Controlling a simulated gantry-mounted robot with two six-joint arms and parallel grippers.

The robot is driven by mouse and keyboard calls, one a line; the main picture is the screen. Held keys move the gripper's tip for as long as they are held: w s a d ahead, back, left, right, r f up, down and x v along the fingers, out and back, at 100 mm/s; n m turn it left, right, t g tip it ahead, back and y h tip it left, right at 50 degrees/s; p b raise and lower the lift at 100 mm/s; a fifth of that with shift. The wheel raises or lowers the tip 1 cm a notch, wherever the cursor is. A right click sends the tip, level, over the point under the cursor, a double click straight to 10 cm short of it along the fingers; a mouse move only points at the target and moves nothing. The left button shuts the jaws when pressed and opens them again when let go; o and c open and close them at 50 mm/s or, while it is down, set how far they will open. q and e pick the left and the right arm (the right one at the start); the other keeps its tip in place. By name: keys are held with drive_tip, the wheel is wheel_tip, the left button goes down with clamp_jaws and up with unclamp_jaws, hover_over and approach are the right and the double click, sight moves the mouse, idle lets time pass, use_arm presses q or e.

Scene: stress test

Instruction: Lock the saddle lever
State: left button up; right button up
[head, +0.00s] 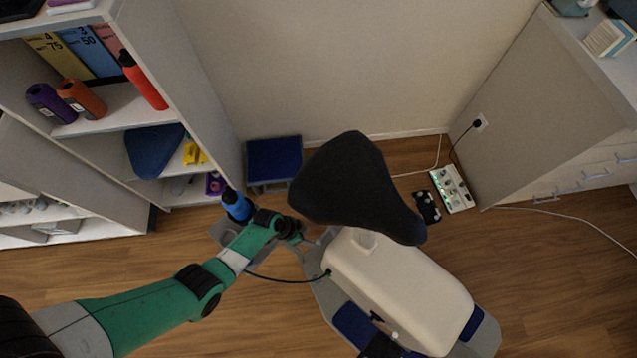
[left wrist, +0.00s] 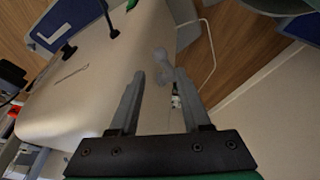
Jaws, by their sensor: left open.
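The black saddle (head: 355,185) sits on a short pale post (head: 366,238) above the cream machine body (head: 400,285). My left gripper (head: 308,236) is just left of the post, beside the saddle's lower left edge, which partly hides it. In the left wrist view its two fingers (left wrist: 160,105) are apart, with nothing clasped between them. A greyish, see-through-looking piece (left wrist: 162,66) shows beyond the fingertips at the body's edge. A small black-and-white item (left wrist: 176,97) shows near one finger. I cannot tell which piece is the saddle lever. My right gripper is not in view.
A shelf unit (head: 130,118) with bottles stands at the left. A blue-topped stool (head: 274,153) is by the wall. A power strip (head: 452,188) and cables lie on the floor at right, near a cabinet (head: 560,125). Open floor (head: 555,260) lies right of the machine.

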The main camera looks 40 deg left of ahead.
sight(319, 241)
use_arm(q)
drive_tip(key=b+x, duration=0.6)
drive_tip(key=x, duration=0.3)
drive_tip(key=shift+w, duration=0.1)
clamp_jaws()
idle(1.0)
